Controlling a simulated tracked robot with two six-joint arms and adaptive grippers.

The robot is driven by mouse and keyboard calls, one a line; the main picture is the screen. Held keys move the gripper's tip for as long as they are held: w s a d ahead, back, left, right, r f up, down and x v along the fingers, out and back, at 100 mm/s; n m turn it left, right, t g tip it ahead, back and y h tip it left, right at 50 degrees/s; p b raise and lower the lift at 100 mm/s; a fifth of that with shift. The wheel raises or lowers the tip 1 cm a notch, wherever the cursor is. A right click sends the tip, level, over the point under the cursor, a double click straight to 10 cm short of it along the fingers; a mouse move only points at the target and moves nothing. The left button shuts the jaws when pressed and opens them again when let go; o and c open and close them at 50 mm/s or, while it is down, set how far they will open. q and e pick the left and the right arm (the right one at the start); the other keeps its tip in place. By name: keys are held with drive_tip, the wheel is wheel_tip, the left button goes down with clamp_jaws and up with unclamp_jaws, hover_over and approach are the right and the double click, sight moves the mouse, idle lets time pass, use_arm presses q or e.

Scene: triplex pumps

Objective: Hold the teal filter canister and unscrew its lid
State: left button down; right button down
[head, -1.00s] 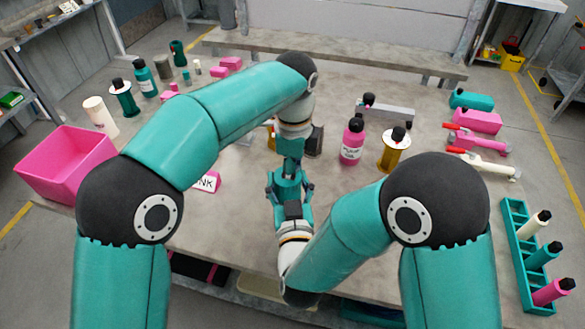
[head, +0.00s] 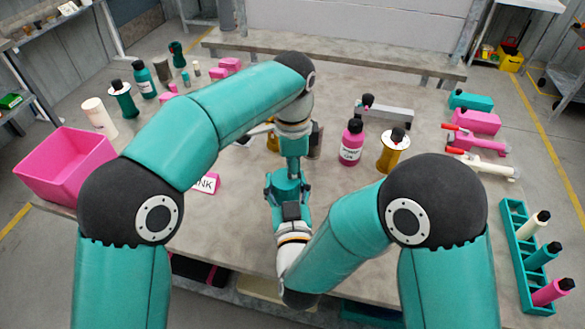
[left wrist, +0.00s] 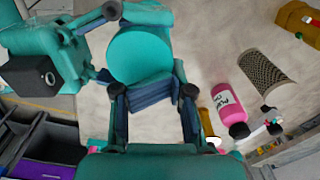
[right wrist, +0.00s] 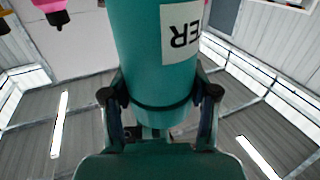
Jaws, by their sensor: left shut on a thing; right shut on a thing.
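The teal filter canister (right wrist: 150,45) stands between my two grippers; in the right wrist view its white label, partly cut off, reads upside down. My right gripper (right wrist: 160,100) is shut on its body, with a finger on each side. My left gripper (left wrist: 152,105) comes from above and is shut on the round teal lid (left wrist: 140,55), which shows face-on in the left wrist view. In the head view the left gripper (head: 289,172) and right gripper (head: 290,200) meet one above the other and hide most of the canister. I cannot tell how far the lid is turned.
A pink bottle (head: 351,143) and a gold spool-shaped part (head: 392,152) stand right of the grippers. A pink bin (head: 65,165) is at the left edge, a teal rack (head: 518,262) with bottles at the right.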

use_arm(q)
drive_tip(key=shift+s+a+f, duration=0.1)
drive_tip(key=shift+s+a, duration=0.1)
drive_tip(key=shift+s, duration=0.2)
drive_tip(key=c, duration=0.8)
unclamp_jaws()
drive_tip(key=shift+w, duration=0.1)
drive_tip(key=shift+c, duration=0.2)
wheel_tip(320, 180, up, 4)
drive_tip(key=shift+r, duration=0.1)
drive_tip(key=o, duration=0.4)
drive_tip(key=shift+r, duration=0.5)
drive_tip(key=shift+o, duration=0.3)
drive_tip(key=r, duration=0.1)
drive_tip(key=s+a+r, duration=0.1)
drive_tip(key=shift+s+r+n, duration=0.2)
drive_tip(key=shift+r+n, duration=0.1)
drive_tip(key=shift+r, duration=0.1)
drive_tip(key=shift+w+d+f, duration=0.1)
drive_tip(key=shift+f, duration=1.9)
drive_tip(key=shift+w+f, duration=0.1)
drive_tip(key=shift+f, duration=1.9)
